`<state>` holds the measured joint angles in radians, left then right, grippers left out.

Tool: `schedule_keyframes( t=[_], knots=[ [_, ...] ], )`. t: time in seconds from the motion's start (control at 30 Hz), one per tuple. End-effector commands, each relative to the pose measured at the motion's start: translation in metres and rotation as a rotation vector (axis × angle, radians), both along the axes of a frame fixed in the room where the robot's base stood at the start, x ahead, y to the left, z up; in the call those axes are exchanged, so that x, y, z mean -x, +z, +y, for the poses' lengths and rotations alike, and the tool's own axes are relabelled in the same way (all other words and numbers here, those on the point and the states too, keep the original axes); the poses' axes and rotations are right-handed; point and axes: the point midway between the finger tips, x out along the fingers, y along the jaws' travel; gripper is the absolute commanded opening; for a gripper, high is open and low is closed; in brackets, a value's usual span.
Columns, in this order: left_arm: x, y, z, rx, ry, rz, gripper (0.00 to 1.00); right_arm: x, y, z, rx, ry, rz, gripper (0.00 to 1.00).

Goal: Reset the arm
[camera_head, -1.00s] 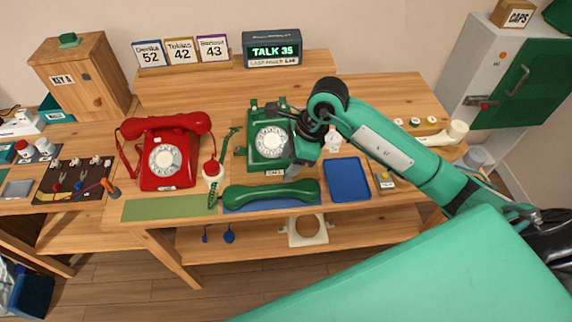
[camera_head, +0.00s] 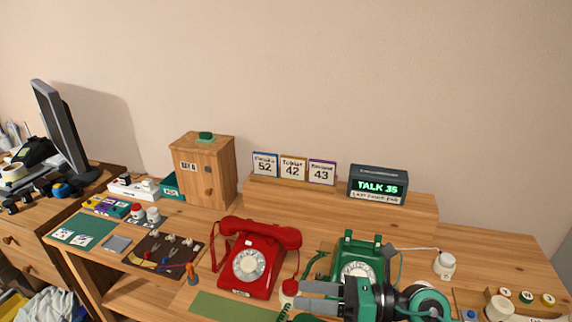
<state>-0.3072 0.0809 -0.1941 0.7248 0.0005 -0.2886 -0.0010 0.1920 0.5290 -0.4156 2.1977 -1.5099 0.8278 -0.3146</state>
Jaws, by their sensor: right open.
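My right gripper (camera_head: 300,295) is at the lower middle of the head view, with its two grey fingers apart and pointing left. It is open, and nothing shows between the fingers. Its dark and teal wrist (camera_head: 366,300) is in front of the lower part of the green dial phone (camera_head: 357,247). The red dial phone (camera_head: 252,262) stands left of the fingers with its handset on top. The green handset is mostly hidden or cut off at the bottom edge. My left gripper is not in view.
The display (camera_head: 378,185) reads "TALK 35" on the raised shelf (camera_head: 330,198), beside number cards 52, 42 and 43. A wooden cabinet (camera_head: 206,170) stands left of it. The wall above is clear.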

Motion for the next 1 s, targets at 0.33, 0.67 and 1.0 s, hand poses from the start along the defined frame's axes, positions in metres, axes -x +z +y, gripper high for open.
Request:
schedule_keyframes(
  t=[0.33,0.67,1.0],
  knots=[
    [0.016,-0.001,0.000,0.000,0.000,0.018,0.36,-0.031,0.064,-0.059,-0.803,-0.371,0.440,0.51],
    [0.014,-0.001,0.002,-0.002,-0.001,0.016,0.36,-0.049,-0.010,-0.161,-1.389,-0.860,0.998,0.51],
    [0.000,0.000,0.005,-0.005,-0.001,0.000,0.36,0.030,-0.162,-0.205,-1.701,-1.495,1.649,0.51]
  ],
)
